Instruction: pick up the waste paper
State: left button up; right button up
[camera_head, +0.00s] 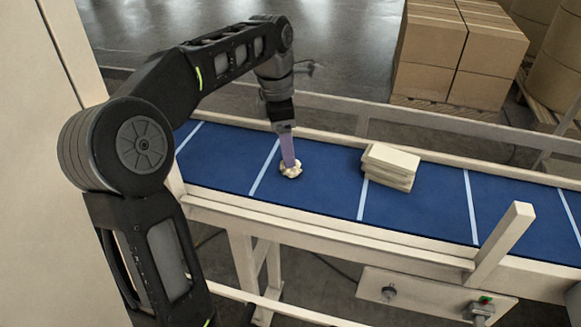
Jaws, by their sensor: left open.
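The waste paper (291,170) is a small crumpled cream ball lying on the blue conveyor belt (325,183), left of the middle of the view. My left arm comes in from the left and reaches down over the belt. My left gripper (289,160) has pale purple fingers that point down, with their tips right at the paper ball. The jaws are open, though the gap between the fingers is hard to see from here. Whether the tips touch the paper cannot be told. My right gripper is not in view.
A stack of flat cream pieces (390,166) lies on the belt to the right of the paper. A pale rail (330,221) runs along the near side, with an upright post (503,242). Cardboard boxes (450,52) stand on a pallet beyond the belt.

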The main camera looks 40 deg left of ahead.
pick_arm(q)
jog(key=f, duration=0.3)
jog(key=f+p, duration=0.1)
jog(key=f, duration=0.1)
jog(key=shift+w+d, duration=0.25)
jog(key=shift+w, duration=0.05)
jog(key=c, duration=1.4)
jog(key=shift+r, duration=0.15)
notch_tip(320, 180, up, 5)
jog(key=shift+f+b, duration=0.1)
jog(key=shift+b, duration=0.3)
notch_tip(320, 180, up, 4)
jog(key=p, duration=0.3)
jog(key=shift+f+p, duration=0.1)
jog(key=shift+p, duration=0.2)
jog(key=shift+r+p, duration=0.6)
